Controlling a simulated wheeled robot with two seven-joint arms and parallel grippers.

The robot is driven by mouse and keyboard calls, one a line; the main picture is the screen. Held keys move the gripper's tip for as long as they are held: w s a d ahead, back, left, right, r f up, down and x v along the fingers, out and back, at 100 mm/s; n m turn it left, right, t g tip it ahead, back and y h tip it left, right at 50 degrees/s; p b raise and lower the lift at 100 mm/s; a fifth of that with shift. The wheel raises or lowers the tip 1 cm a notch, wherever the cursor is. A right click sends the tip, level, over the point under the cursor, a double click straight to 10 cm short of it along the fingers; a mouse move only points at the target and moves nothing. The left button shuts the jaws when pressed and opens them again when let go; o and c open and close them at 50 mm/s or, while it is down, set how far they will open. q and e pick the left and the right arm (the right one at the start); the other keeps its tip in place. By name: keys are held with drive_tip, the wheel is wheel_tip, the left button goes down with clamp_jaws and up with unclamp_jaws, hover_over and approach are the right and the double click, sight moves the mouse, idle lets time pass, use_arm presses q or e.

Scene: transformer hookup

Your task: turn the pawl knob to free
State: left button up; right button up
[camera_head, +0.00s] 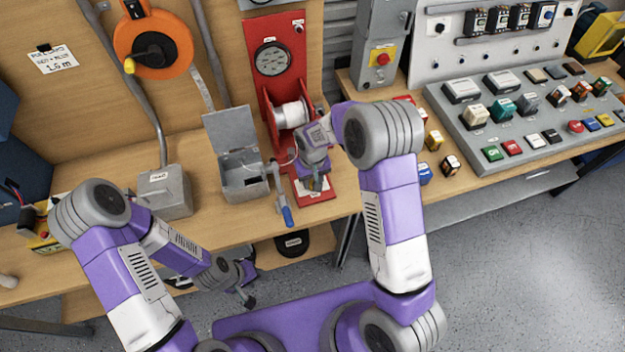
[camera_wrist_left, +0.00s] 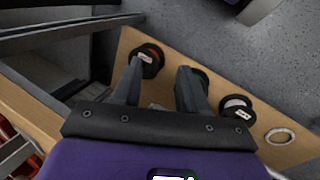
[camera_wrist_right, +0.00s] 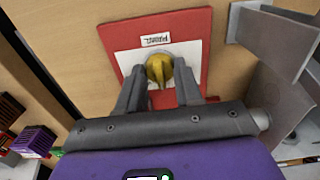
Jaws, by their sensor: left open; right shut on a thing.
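The yellow pawl knob (camera_wrist_right: 159,70) sits on a white plate on a red panel (camera_wrist_right: 203,30) in the right wrist view. A small printed label (camera_wrist_right: 155,40) is above it. My right gripper (camera_wrist_right: 160,90) has its two fingers on either side of the knob and is shut on it. In the head view, the right gripper (camera_head: 317,183) is over the red base (camera_head: 325,198) in front of the red winch (camera_head: 291,113) and largely covers the knob. My left gripper (camera_head: 247,288) is low, in front of the bench. It is open and empty in the left wrist view (camera_wrist_left: 163,85).
A crank with a blue handle (camera_head: 287,215) stands just left of the red base. An open grey box (camera_head: 243,190) is further left. A control panel (camera_head: 530,115) with several buttons is at the right. Spools (camera_wrist_left: 150,58) sit on a shelf below my left gripper.

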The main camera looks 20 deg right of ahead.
drive_tip(key=n, duration=0.4)
drive_tip(key=shift+n, duration=2.2)
drive_tip(key=o, duration=1.1)
drive_tip(key=shift+c, duration=0.2)
wheel_tip(320, 180, up, 8)
drive_tip(key=shift+f+p, duration=0.15)
drive_tip(key=shift+p, duration=0.2)
drive_tip(key=shift+f, duration=0.1)
